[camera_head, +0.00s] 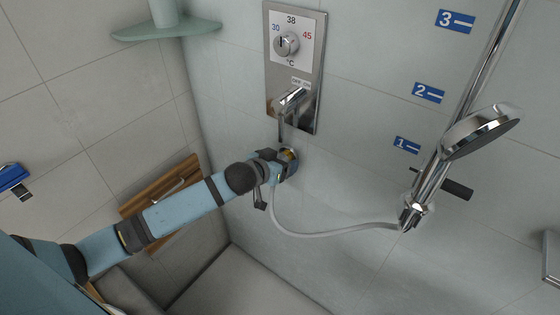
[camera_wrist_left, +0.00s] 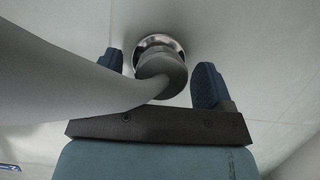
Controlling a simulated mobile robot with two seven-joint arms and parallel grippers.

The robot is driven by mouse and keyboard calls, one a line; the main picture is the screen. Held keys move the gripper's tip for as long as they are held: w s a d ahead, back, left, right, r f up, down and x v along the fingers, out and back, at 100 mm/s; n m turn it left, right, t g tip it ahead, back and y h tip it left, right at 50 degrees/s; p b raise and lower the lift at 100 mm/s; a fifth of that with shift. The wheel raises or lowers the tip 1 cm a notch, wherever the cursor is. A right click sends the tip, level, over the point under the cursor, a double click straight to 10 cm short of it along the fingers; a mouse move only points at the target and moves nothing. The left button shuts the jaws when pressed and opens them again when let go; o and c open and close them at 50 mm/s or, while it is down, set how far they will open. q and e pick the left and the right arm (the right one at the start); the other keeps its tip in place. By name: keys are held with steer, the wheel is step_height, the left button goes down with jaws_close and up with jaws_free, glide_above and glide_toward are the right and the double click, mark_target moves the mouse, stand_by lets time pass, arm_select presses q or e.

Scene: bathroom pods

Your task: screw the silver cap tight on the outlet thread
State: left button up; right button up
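My left gripper (camera_head: 278,166) reaches the wall just below the chrome mixer. In the left wrist view its two blue fingers (camera_wrist_left: 161,76) stand open on either side of a grey, round, cap-like end piece (camera_wrist_left: 162,78). A chrome ring (camera_wrist_left: 157,42) sits behind the piece at the wall. A grey hose runs from the piece. In the head view a brass-coloured bit of the outlet (camera_head: 288,155) shows beside the gripper. The thread itself is hidden. My right gripper is not in view.
The grey hose (camera_head: 335,231) hangs in a curve to the hand shower (camera_head: 455,150) on its rail. The mixer lever (camera_head: 290,101) is just above the gripper. A wooden panel (camera_head: 165,200) is behind my left arm. The wall below the hose is clear.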

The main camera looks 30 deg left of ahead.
arm_select(q)
steer(key=c, duration=1)
steer(key=shift+r+m+y+p, duration=0.1)
steer(key=shift+m+y+p, duration=0.3)
steer(key=shift+m+p, duration=0.25)
steer(key=shift+c, duration=0.2)
steer(key=shift+m+y, duration=0.5)
steer(key=shift+m, duration=0.05)
steer(key=shift+d+m+t+y+p, duration=0.15)
steer(key=shift+m+t+y+p, duration=0.25)
steer(key=shift+m, duration=0.3)
steer(key=shift+m+y, duration=0.3)
steer(key=shift+m, duration=0.1)
